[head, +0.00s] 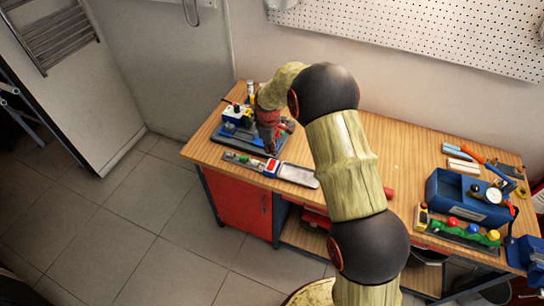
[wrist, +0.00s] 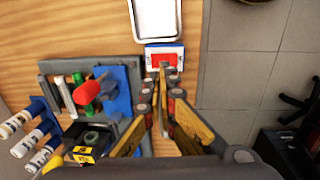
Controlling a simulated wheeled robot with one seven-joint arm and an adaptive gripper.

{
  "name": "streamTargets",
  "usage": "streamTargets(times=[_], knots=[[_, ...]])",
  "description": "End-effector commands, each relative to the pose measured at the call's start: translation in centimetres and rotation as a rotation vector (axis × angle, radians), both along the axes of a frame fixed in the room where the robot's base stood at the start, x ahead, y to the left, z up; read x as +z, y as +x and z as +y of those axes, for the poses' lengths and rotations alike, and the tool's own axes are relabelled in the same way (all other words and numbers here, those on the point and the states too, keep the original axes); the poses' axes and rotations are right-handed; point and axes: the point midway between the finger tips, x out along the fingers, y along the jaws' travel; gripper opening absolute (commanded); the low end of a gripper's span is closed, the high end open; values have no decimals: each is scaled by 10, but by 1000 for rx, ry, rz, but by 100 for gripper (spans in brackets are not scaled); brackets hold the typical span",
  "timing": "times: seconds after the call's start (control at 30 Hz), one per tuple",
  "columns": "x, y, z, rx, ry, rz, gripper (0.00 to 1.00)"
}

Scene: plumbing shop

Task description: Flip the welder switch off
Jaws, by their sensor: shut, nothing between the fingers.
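A small white and blue box with a red rocker switch (wrist: 164,60) lies at the bench's front edge in the wrist view. The red switch also shows in the head view (head: 272,167). My gripper (wrist: 164,72) is shut and empty, with its fingertips right at the near side of the red switch. I cannot tell whether they touch it. In the head view my gripper (head: 269,150) points down just above and behind the switch box. The switch's on or off position is too small to tell. No label naming the welder is legible.
A metal tray (wrist: 155,20) lies beyond the switch box. A blue device with a red knob (wrist: 87,92) and several white tubes (wrist: 30,130) stand left in the wrist view. A blue toolbox (head: 465,200) stands at the bench's right. The bench middle is partly hidden by my arm.

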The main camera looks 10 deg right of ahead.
Motion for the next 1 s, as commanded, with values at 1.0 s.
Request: streamTargets(times=[1.0], knots=[[88, 0, 0, 2, 1, -28, 0]])
